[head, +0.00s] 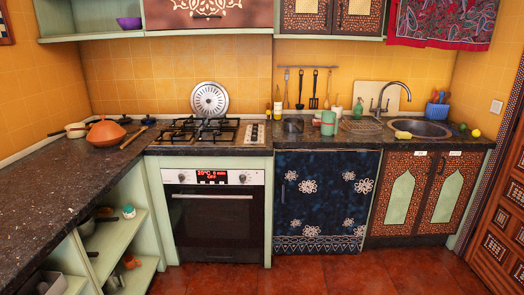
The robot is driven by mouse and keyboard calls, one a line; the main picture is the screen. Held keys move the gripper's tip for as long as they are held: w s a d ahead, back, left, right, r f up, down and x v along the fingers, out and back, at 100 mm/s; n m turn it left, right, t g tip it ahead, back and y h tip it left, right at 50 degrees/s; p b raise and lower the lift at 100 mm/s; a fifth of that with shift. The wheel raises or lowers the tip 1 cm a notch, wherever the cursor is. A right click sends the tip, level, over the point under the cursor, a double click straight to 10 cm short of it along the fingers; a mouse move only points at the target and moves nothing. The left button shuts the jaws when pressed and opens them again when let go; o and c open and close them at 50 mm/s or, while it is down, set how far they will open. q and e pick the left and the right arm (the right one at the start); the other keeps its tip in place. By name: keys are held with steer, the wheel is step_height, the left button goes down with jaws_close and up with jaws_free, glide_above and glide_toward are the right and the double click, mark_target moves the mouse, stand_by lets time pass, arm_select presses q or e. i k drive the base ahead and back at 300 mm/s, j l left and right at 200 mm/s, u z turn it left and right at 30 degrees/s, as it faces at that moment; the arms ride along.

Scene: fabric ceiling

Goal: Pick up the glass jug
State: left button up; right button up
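I cannot clearly make out a glass jug in the head view. A pale green vessel (328,123) with what may be a handle stands on the counter left of the sink. I cannot tell if it is glass. A dark, partly see-through pot (293,125) stands just left of it. A green bottle (358,109) stands to its right, near the tap. Neither of my grippers is in view.
The stove (205,130) has a round perforated metal disc (209,100) behind it. An orange tagine (105,133) stands on the left counter (50,185). The sink (423,129) is at the right. The red tiled floor (330,275) is clear.

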mark_target(329, 121)
steer(key=i, duration=1.65)
